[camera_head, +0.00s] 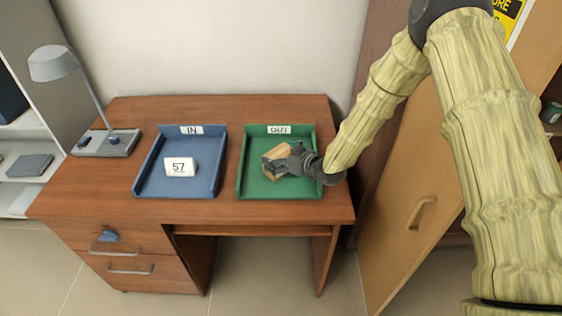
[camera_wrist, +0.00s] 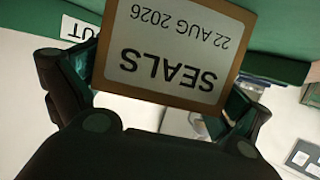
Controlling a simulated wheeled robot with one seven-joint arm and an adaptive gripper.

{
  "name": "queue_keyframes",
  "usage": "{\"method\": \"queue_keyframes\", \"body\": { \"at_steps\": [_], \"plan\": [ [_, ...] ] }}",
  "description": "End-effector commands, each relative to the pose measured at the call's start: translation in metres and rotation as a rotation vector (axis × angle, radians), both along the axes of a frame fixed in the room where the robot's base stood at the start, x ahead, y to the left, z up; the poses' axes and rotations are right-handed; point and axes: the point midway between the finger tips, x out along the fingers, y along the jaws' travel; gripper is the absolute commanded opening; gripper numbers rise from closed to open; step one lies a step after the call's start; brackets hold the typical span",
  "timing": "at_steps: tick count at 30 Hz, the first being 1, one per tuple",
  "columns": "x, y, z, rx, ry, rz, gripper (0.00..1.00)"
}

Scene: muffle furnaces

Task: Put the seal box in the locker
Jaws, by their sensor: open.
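The seal box (camera_head: 273,154) is a small tan box in the green OUT tray (camera_head: 243,180) on the desk. In the wrist view, its white label (camera_wrist: 178,45) reads SEALS, 22 AUG 2026, and appears upside down. My gripper (camera_head: 287,160) is open at the box, with one finger on each side of it. I cannot tell whether the fingers touch it. The gripper and wrist hide part of the box in the head view. A tan wooden door (camera_head: 412,165) with a handle, apparently the locker's, stands right of the desk, partly behind my arm.
A blue IN tray (camera_head: 148,180) holds a white block marked 57 (camera_head: 180,167). A grey lamp (camera_head: 60,63) stands at the desk's left. A blue object (camera_head: 108,235) is at the top drawer. Dark shelving with a small can (camera_head: 551,112) shows at the far right.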

Motion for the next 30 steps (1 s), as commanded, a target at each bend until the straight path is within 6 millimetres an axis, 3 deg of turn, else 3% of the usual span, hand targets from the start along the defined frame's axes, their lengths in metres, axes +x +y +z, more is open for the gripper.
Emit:
{"method": "queue_keyframes", "body": {
  "at_steps": [2,7,9,20,30],
  "plan": [
    [0.000,0.000,0.000,0.000,0.000,0.000,0.96],
    [0.000,-0.001,0.000,0.000,0.000,-0.001,0.65],
    [0.000,-0.001,0.001,0.000,-0.002,-0.001,0.59],
    [0.001,-0.001,0.006,0.000,-0.003,0.000,0.59],
    [-0.001,-0.001,0.037,0.000,-0.003,0.000,0.59]
  ]
}}
